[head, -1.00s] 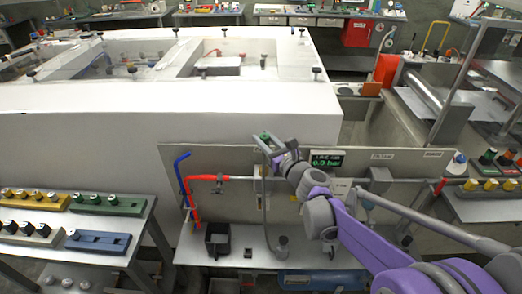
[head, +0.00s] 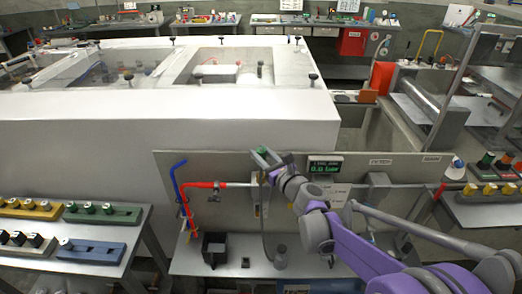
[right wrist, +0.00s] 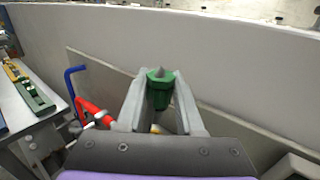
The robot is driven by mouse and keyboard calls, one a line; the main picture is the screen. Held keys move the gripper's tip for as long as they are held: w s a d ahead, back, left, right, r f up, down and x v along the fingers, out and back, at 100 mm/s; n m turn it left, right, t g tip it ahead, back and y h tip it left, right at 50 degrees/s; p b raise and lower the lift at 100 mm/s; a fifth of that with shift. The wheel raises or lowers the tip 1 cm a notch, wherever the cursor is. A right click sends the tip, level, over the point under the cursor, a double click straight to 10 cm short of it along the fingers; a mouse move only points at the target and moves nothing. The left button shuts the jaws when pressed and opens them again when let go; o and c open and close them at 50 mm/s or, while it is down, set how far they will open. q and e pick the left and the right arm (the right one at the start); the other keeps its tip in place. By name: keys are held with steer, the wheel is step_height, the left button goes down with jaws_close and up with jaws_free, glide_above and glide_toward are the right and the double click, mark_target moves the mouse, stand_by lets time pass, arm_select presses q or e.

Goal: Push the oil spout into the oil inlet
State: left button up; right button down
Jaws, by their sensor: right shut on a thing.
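My right gripper (head: 262,160) is shut on a green hex-shaped piece with a grey pointed tip, which I take to be the oil spout (right wrist: 159,90). In the right wrist view it sits between the two grey fingers (right wrist: 161,106). I cannot make out the oil inlet. My left gripper is not in view.
The bench (head: 190,262) carries a black open box (head: 215,248). A green-lit display (head: 326,167) is on the panel (head: 345,160), right of the gripper. A bent blue pipe (head: 176,180) stands left. A large white enclosure (head: 160,120) is behind. A side table with colored blocks (head: 95,253) is at left.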

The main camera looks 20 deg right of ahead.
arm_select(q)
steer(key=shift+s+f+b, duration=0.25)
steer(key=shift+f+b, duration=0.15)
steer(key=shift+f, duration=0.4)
arm_select(e)
steer(key=shift+f, duration=1.15)
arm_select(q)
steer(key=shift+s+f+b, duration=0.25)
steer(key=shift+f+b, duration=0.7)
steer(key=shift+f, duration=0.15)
arm_select(e)
steer(key=shift+f, duration=1.55)
steer(key=shift+c, duration=2.3)
jaws_free()
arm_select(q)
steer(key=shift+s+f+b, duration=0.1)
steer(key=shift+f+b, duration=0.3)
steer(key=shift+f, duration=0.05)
arm_select(e)
steer(key=v, duration=1)
steer(key=shift+s, duration=0.4)
steer(key=shift+r, duration=0.1)
